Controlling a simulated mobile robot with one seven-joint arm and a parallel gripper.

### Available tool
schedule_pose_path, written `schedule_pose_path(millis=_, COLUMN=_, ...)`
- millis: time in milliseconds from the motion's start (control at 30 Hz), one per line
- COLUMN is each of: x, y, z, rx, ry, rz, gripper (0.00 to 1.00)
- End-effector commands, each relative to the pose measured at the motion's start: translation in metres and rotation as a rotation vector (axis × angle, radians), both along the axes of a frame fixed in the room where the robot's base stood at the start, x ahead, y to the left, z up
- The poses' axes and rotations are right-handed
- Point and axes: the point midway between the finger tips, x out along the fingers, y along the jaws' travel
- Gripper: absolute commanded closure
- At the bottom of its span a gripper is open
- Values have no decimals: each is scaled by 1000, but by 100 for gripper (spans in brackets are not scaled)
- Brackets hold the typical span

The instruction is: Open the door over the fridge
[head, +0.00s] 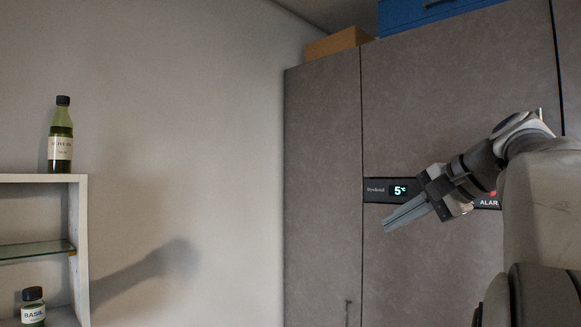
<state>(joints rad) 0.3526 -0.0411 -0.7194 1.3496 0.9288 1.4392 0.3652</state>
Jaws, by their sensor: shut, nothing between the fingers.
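The door over the fridge (450,95) is a grey-brown flat panel above the dark display strip, and it looks closed. The fridge front (430,285) is a matching panel below the strip. The display strip (376,190) shows 5 °C and the letters "ALAR". My gripper (387,226) is shut and empty, pointing to the lower left. In the picture its fingertips lie just below the strip, in front of the fridge panel. Whether they touch the panel cannot be told. My arm hides part of the strip and the right side of both panels.
A narrow tall cabinet panel (322,180) stands left of the fridge. An orange box (337,44) and a blue box (425,14) sit on top. A white shelf (78,250) at left holds an oil bottle (61,140) and a basil jar (33,308). The wall between is bare.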

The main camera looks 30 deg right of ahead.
Motion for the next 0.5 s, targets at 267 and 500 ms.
schedule_pose_path(millis=267, x=-45, y=-34, z=75, rx=81, ry=-415, rz=-68, gripper=100)
schedule_pose_path(millis=500, x=-61, y=-45, z=99, rx=87, ry=-542, rz=-94, gripper=100)
